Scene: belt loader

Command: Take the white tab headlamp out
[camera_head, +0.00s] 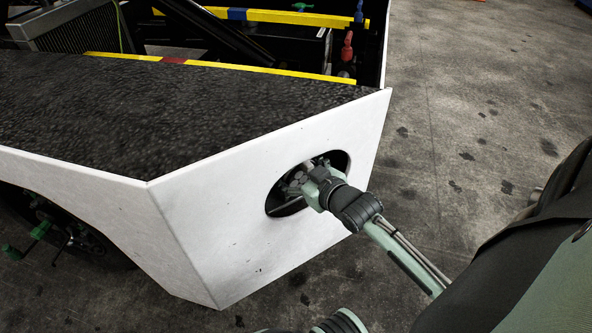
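The white front panel of the loader (225,225) has a dark oval opening (341,160) near its right end. My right gripper (301,178) comes in from the right and reaches into this opening. Its fingertips are partly inside, and its wrist covers much of the hole. I cannot make out a headlamp or a white tab apart from the gripper and the dark opening. Whether the fingers are open or shut on something does not show. My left gripper is not in view.
The loader's black textured top (180,112) lies behind the panel. Yellow bars (270,17), a red knob (347,46) and an engine bay are at the back. A wheel with green handles (40,230) is at the lower left. The concrete floor (480,90) is clear at the right.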

